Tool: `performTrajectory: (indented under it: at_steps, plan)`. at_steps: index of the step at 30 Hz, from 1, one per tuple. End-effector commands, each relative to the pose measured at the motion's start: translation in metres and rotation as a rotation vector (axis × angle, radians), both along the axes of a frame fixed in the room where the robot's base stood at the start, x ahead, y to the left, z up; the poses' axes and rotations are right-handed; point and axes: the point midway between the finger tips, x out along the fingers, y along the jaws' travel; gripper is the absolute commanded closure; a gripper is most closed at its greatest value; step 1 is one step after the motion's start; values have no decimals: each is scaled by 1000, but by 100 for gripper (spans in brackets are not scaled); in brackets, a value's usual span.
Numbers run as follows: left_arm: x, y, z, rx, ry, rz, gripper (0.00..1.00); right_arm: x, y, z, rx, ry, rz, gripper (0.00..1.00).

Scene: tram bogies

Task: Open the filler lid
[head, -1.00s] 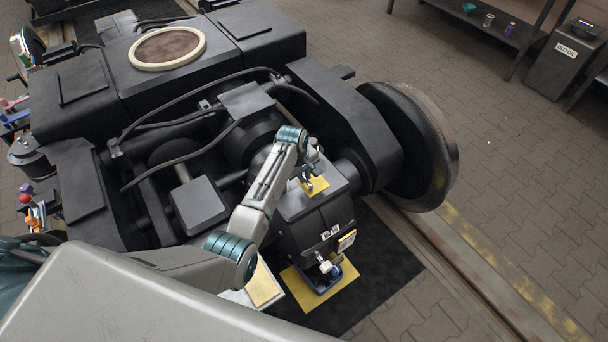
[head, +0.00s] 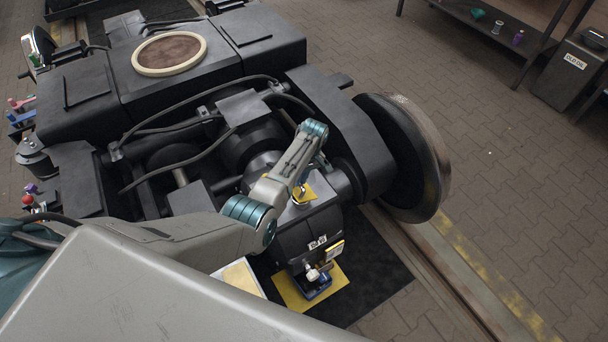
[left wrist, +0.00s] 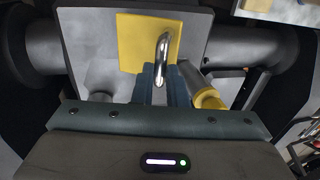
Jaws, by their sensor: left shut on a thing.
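The filler lid (head: 311,190) is a small yellow plate on top of the dark gearbox (head: 296,232), in the middle of the head view. In the left wrist view the yellow lid (left wrist: 133,42) carries a bent chrome handle (left wrist: 163,50). My left gripper (head: 301,186) reaches down over the lid. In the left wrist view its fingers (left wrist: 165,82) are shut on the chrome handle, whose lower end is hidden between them. I cannot tell whether the lid is lifted at any edge. My right gripper is not in view.
The black bogie frame (head: 75,95) and a large wheel (head: 415,160) surround the gearbox. Hoses (head: 200,90) arch behind my arm. A yellow mat (head: 290,290) lies below the gearbox. A grey tube with a yellow end (left wrist: 207,97) is close to my fingers. Paved floor (head: 500,200) is clear at right.

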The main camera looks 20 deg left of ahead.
Motion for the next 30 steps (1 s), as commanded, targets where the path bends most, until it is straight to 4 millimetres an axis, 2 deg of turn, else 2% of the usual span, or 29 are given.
performTrajectory:
  at_steps: [5,12,19,30]
  plan:
    - [10,-12,2,-10,-12,-2,100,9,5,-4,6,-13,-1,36]
    - [28,-27,1,-11,-14,-2,100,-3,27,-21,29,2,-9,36]
    - [42,-39,-3,-11,-10,-2,100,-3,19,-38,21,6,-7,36]
    - [55,-50,-7,-12,-7,-1,100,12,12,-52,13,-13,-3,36]
